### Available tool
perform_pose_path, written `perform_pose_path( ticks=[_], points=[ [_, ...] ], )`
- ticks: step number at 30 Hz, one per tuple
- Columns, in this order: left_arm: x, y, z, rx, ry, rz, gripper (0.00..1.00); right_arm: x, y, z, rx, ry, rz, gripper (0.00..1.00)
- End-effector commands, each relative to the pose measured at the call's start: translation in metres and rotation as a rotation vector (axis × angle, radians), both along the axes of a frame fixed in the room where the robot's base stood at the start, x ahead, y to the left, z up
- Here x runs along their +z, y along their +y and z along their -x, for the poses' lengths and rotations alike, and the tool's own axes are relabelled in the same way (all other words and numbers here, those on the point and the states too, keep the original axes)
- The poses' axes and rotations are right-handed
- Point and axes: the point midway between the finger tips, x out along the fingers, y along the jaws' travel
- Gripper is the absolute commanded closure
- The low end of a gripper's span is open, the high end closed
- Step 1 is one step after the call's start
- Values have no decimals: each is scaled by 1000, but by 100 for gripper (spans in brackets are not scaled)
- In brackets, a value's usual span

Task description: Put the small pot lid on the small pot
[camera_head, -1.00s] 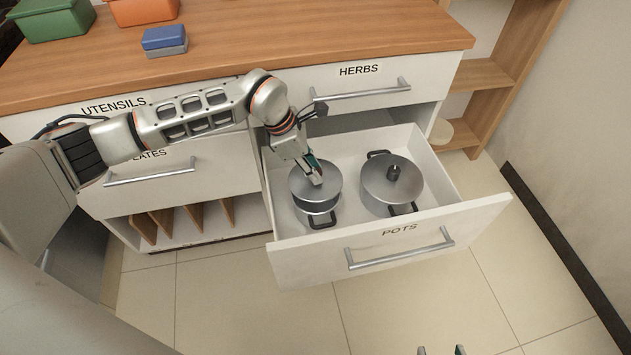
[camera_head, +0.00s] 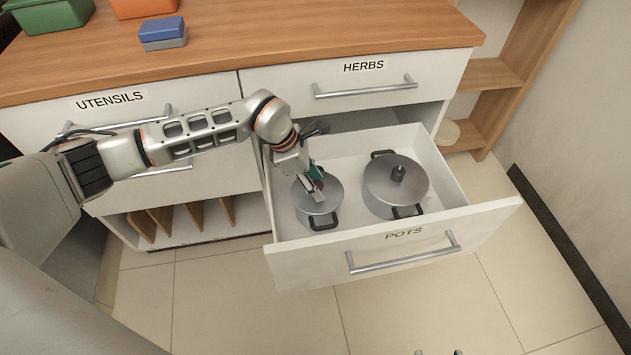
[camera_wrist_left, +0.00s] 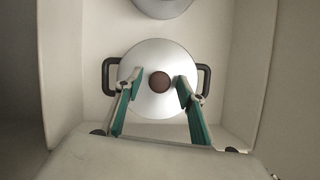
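The small pot (camera_head: 317,223) stands in the left part of the open drawer, with dark handles. The grey small pot lid (camera_head: 303,202) lies on its top and looks level. In the left wrist view the lid (camera_wrist_left: 150,104) looks centred between the two handles, with its round brown knob (camera_wrist_left: 160,82) in the middle. My left gripper (camera_head: 317,187) is just above the lid. Its green-sided fingers (camera_wrist_left: 160,88) stand apart on either side of the knob, with gaps to it. Only the fingertips of my right gripper (camera_head: 438,352) show at the bottom edge, apart and empty.
A larger lidded pot (camera_head: 383,198) stands to the right in the same POTS drawer (camera_head: 330,262). The drawer walls rise around both pots. The HERBS drawer (camera_head: 420,92) above is shut. Blue, green and orange containers stand on the wooden counter (camera_head: 300,40).

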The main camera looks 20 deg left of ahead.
Motion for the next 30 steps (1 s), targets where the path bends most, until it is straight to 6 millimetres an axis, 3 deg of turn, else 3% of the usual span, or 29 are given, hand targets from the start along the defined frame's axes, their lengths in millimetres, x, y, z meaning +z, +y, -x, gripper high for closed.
perform_pose_path(
  ticks=[10, 17, 24, 30],
  points=[
    [8, 1, 0, 1, -3, 0, 61, 2, -1, 0, 12, -6, 10, 58],
    [51, 16, 3, 1, -14, -2, 61, 13, -9, -7, 10, -26, 40, 58],
    [93, 31, 12, 2, -10, 0, 61, -6, -26, 7, 9, 23, 97, 58],
    [111, 39, 18, 1, -5, 0, 61, -15, -36, 12, 8, 46, 127, 58]
  ],
)
